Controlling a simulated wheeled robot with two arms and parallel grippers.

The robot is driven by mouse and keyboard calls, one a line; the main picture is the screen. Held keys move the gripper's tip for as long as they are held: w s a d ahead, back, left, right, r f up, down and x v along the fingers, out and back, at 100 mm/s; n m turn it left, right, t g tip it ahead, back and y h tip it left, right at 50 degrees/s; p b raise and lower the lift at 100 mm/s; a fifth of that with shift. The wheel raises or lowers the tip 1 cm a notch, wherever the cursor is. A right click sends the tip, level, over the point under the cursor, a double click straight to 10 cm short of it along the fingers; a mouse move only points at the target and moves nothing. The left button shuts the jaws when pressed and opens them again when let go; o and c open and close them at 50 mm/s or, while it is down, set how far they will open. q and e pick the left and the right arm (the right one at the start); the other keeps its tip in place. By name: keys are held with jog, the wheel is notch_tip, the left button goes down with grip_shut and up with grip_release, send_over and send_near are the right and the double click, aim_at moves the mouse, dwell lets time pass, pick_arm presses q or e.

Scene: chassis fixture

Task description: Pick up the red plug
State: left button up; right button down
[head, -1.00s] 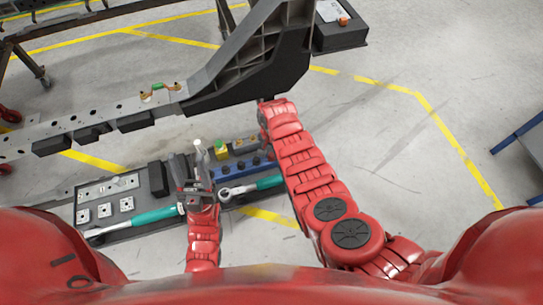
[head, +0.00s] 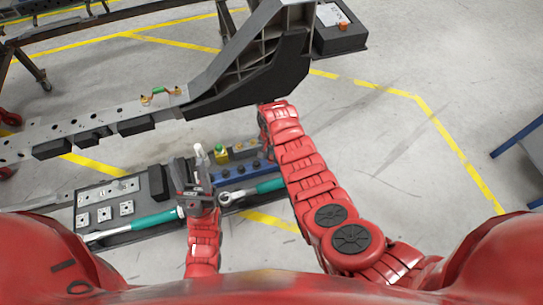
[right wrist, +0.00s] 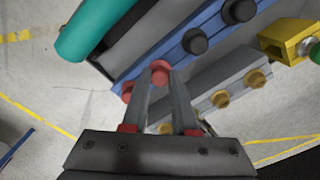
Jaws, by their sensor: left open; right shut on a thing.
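In the right wrist view, my right gripper (right wrist: 158,82) has its two grey fingers drawn together at the tips, shut on a small round red plug (right wrist: 160,67). The plug is beside the blue rail (right wrist: 170,50); I cannot tell whether it is clear of it. A second red round piece (right wrist: 127,91) shows by the rail's end. In the head view, my right gripper is mostly hidden behind its own arm, over the right end of the tool tray. My left gripper (head: 193,172) is open above the tray's middle.
The tray (head: 125,234) holds square metal plates, teal-handled wrenches (head: 155,219) and the rail with black plugs (right wrist: 195,42). A grey rail with brass plugs (right wrist: 221,99) and a yellow block with green button (head: 220,153) are close by. The large chassis beam (head: 215,100) lies beyond.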

jog(key=shift+r, duration=0.7)
notch_tip(320, 180, up, 8)
jog(key=b, duration=0.1)
jog(key=shift+f, duration=0.15)
notch_tip(320, 180, up, 5)
jog(key=p, duration=0.2)
send_over(272, 157)
jog(key=shift+a+f, duration=0.1)
jog(key=shift+f, duration=0.1)
